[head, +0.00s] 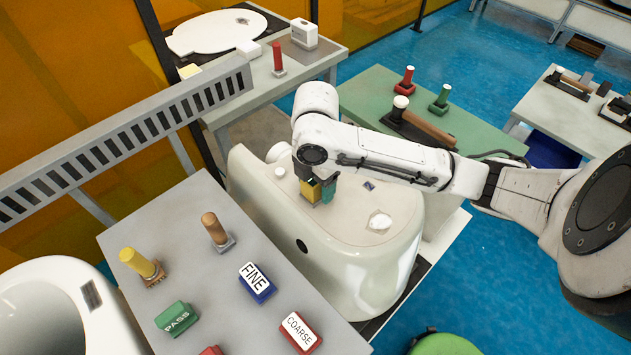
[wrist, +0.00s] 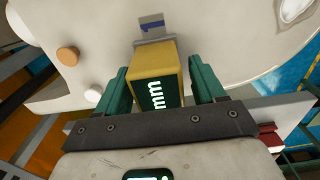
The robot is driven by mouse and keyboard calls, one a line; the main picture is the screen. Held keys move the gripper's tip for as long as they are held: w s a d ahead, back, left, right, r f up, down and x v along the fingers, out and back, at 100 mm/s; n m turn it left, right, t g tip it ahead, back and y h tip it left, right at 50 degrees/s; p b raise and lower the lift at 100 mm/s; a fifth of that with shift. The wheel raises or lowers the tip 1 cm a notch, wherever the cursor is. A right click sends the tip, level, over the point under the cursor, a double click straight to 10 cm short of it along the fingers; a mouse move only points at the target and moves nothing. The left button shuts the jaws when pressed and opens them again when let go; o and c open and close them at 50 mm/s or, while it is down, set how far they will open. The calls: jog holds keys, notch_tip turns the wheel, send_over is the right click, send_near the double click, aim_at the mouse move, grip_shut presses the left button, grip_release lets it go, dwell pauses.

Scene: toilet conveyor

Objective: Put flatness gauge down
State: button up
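The flatness gauge (head: 309,191) is a yellow block with a dark green face reading "mm". In the wrist view the gauge (wrist: 154,75) sits upright between the two green fingers of my gripper (wrist: 160,85), which close on its sides. In the head view my gripper (head: 318,188) points down over the pale top of a toilet body (head: 350,270), with the gauge low over that surface. I cannot tell whether its underside touches. A small grey plate with a blue mark (wrist: 152,27) shows just beyond the gauge.
A grey table (head: 190,270) at the front left bears a yellow-handled stamp (head: 140,263), a brown-handled stamp (head: 216,230) and blocks marked PASS (head: 177,318), FINE (head: 256,281) and COARSE (head: 298,332). A green table (head: 365,98) stands behind. A slotted grey rail (head: 125,140) runs at left.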

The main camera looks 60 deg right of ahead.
jog(key=shift+o, duration=0.3)
notch_tip(320, 180, up, 12)
jog(key=shift+r+p, duration=0.2)
jog(key=shift+p, duration=0.25)
jog(key=shift+s+f, duration=0.1)
dwell(0.6)
